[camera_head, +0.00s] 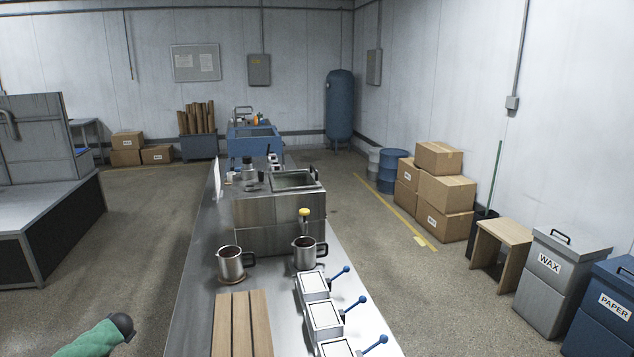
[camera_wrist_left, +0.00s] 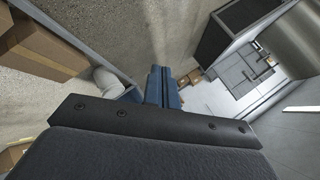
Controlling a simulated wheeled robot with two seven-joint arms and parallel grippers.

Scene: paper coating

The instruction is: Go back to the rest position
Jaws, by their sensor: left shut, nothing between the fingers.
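My left gripper (camera_wrist_left: 165,88) shows in the left wrist view. Its two blue fingers are together, with nothing between them. Pale floor, a brown box-like shape and grey metal surfaces lie beyond the fingers, clear of them. In the head view no gripper fingers show. My right gripper is out of both views.
A long steel bench (camera_head: 195,318) runs up the middle, bearing a metal tank (camera_head: 262,217), two steel pitchers (camera_head: 231,264), wooden slats (camera_head: 243,325) and several blue-handled clamps (camera_head: 313,285). Open floor (camera_head: 145,230) lies left. Cardboard boxes (camera_head: 447,190) and bins (camera_head: 565,258) stand right.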

